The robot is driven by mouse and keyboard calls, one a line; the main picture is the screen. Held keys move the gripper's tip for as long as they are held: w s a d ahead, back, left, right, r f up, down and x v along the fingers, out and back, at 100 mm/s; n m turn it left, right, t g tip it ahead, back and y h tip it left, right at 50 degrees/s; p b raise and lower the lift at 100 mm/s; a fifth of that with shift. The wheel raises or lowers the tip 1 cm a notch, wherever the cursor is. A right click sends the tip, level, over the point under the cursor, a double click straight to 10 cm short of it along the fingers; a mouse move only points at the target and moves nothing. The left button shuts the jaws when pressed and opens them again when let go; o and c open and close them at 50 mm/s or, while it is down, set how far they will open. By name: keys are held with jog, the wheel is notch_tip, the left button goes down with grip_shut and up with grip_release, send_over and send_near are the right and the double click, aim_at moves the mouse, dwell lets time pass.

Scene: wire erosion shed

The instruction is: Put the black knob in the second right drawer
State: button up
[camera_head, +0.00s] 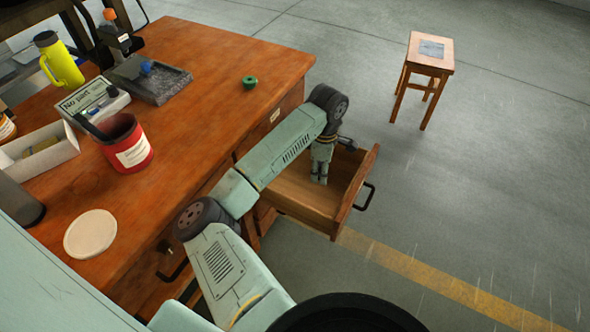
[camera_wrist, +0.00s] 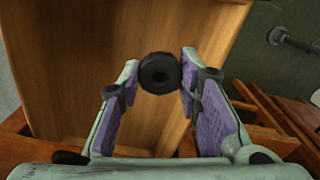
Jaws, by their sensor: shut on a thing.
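The black knob (camera_wrist: 160,72) is round with a small hole in its middle. In the wrist view it sits between the two fingertips of my gripper (camera_wrist: 158,82), which is shut on it. In the head view my gripper (camera_head: 320,178) points down into an open wooden drawer (camera_head: 358,190) on the right side of the desk; the knob cannot be made out there. The drawer's pale wooden floor also shows behind the knob in the wrist view (camera_wrist: 75,60). I cannot tell whether the knob touches the drawer floor.
A labelled drawer front (camera_head: 275,116) is closed above the open one. On the desk (camera_head: 215,60) are a green knob (camera_head: 249,82), a red pot (camera_head: 128,150), a yellow bottle (camera_head: 62,65) and a pale disc (camera_head: 90,234). A stool (camera_head: 430,60) stands on open floor.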

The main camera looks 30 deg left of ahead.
aim_at(317, 201)
notch_tip(317, 201, down, 13)
jog(key=shift+r, duration=0.1)
dwell(0.5)
jog(key=shift+f+b, duration=0.25)
jog(key=shift+b, duration=0.15)
jog(key=o, duration=1.1)
jog(key=shift+r, duration=0.1)
